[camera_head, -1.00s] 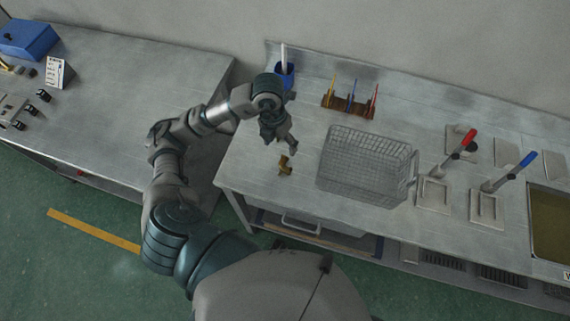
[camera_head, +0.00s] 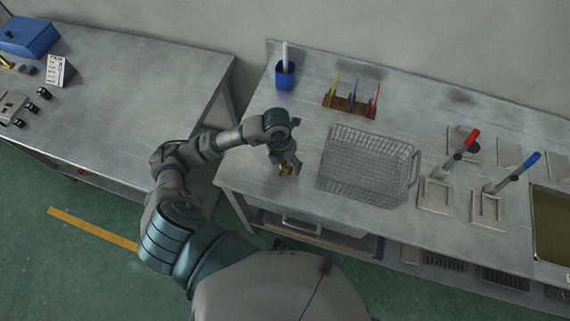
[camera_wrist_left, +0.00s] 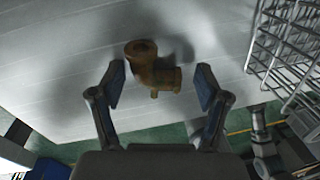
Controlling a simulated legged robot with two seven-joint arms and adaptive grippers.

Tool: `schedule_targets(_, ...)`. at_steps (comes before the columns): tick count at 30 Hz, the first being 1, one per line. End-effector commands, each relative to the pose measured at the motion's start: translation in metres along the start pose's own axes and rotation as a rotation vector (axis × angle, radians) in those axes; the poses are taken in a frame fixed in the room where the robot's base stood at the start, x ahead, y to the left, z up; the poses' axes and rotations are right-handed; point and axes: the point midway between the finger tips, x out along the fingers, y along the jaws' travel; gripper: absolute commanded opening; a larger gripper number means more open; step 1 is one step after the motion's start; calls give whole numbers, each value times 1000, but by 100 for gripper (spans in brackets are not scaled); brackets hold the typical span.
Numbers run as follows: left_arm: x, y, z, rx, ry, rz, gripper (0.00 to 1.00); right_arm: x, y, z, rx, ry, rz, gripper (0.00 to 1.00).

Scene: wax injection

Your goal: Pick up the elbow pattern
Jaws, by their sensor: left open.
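The elbow pattern (camera_wrist_left: 152,70) is a small brown-gold bent pipe piece lying on the metal bench. In the left wrist view it sits ahead of my left gripper (camera_wrist_left: 160,88), between and slightly beyond the two fingertips. The fingers are spread apart and I see no clear contact with it. In the head view my left gripper (camera_head: 288,166) is low over the bench, and the elbow pattern (camera_head: 286,170) is partly hidden by it. My right gripper is not in view.
A wire basket (camera_head: 368,166) stands right of the elbow pattern. A blue cup (camera_head: 285,76) and a rack of coloured tools (camera_head: 349,104) stand behind. Red-handled (camera_head: 455,158) and blue-handled (camera_head: 512,174) tools are further right. The bench's front edge is near the pattern.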

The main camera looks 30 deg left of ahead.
Motion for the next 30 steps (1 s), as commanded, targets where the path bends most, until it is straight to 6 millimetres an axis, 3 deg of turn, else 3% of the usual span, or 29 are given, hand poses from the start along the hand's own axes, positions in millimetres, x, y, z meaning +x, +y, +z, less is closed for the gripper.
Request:
schedule_targets(2, 0, 1, 0, 0, 0, 0, 70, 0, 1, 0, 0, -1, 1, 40)
schedule_targets(7, 0, 1, 0, -1, 1, 0, 28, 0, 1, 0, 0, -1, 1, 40)
schedule_targets(8, 0, 1, 0, -1, 1, 0, 26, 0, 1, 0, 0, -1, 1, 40)
schedule_targets(20, -2, 0, 0, -1, 0, 0, 25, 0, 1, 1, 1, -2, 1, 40)
schedule_targets(30, -38, -7, -1, 3, -3, 0, 25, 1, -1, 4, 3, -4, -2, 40)
